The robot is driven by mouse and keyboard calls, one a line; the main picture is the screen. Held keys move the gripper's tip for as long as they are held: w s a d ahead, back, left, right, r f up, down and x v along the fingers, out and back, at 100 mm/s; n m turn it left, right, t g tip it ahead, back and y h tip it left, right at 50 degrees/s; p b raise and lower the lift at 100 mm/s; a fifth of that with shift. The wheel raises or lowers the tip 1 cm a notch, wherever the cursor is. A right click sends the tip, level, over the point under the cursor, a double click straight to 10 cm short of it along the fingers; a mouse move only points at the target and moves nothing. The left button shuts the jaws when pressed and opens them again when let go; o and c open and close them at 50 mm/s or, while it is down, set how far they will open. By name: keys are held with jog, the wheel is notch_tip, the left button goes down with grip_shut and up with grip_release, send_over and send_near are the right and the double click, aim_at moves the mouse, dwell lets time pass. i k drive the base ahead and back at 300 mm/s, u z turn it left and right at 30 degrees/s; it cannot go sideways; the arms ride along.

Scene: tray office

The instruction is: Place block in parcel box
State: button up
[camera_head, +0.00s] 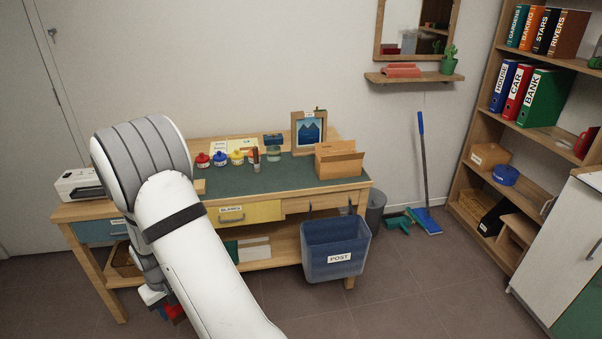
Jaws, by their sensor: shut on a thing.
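The parcel box (338,165) looks like an open brown cardboard box with its flaps up. It stands on the right part of the desk's green mat. My gripper (162,304) shows only in part at the lower left, below the desk top and in front of the desk. My white forearm hides much of it. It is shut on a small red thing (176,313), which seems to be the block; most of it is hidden. The gripper is well to the left of the parcel box and lower than it.
Paint bottles (220,159), a picture frame (309,132) and a jar (273,154) stand on the desk (355,184). A printer (79,185) is at its left end. A blue POST bin (335,250) hangs at the front right.

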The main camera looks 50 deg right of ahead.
aim_at(337, 171)
jog(key=u, duration=1)
jog(key=i, duration=0.1)
jog(key=z, duration=2.9)
jog(key=i, duration=1)
jog(key=u, duration=0.1)
jog(key=k, duration=0.9)
jog(key=z, duration=0.1)
